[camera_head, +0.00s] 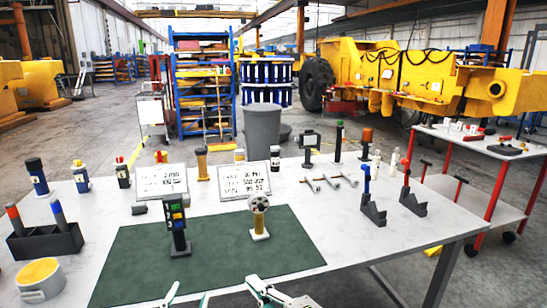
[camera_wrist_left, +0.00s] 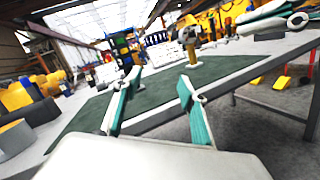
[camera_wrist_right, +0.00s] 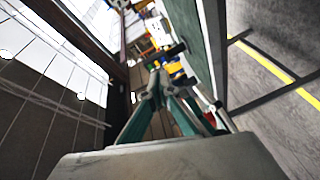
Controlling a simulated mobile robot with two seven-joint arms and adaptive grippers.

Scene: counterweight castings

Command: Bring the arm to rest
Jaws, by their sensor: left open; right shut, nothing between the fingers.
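My left gripper (camera_head: 187,297) shows at the bottom edge of the head view, at the front edge of the table. In the left wrist view its teal-padded fingers (camera_wrist_left: 161,78) stand apart with nothing between them. My right gripper (camera_head: 266,291) is just right of it in the head view, also low at the table's front. In the right wrist view its fingertips (camera_wrist_right: 157,74) meet, empty. The right gripper also shows at the upper right of the left wrist view (camera_wrist_left: 272,22). Most of both arms is out of the head view.
A green mat (camera_head: 215,258) covers the front of the white table (camera_head: 330,215). A dark device with coloured buttons (camera_head: 178,226) and a round-headed piece on a stand (camera_head: 259,216) stand on it. A dark holder (camera_head: 45,242) and a yellow-topped cup (camera_head: 40,279) are at left.

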